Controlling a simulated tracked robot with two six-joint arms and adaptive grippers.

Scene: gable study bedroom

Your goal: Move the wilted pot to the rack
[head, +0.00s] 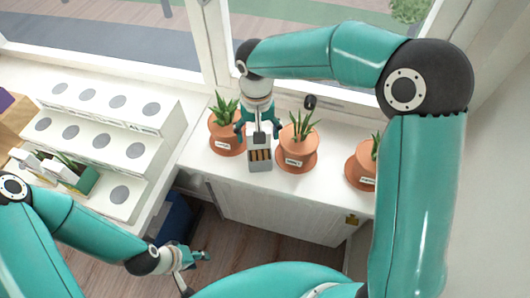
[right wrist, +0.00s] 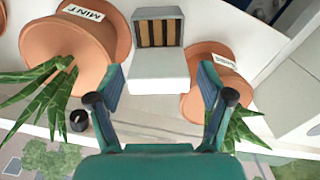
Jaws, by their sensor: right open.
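Three terracotta pots with green spiky leaves stand on saucers on the white sill: a left pot (head: 226,137), a middle pot (head: 296,150) and a right pot (head: 362,172), partly behind my right arm. I cannot tell which one is wilted. The white stepped rack (head: 150,122) with grey round spots is at the left. My right gripper (head: 257,133) is open between the left and middle pots, over a small grey-white box. In the right wrist view, the pot labelled MINT (right wrist: 65,45) is left of the fingers, another pot (right wrist: 215,85) right. My left gripper (head: 195,265) hangs low, its opening unclear.
The small box (head: 260,163) with brown slots stands between two pots; it also shows in the right wrist view (right wrist: 158,68). A green-and-white item (head: 82,180) with leaves is on the rack. A small black object (head: 310,102) is behind the pots, near the window.

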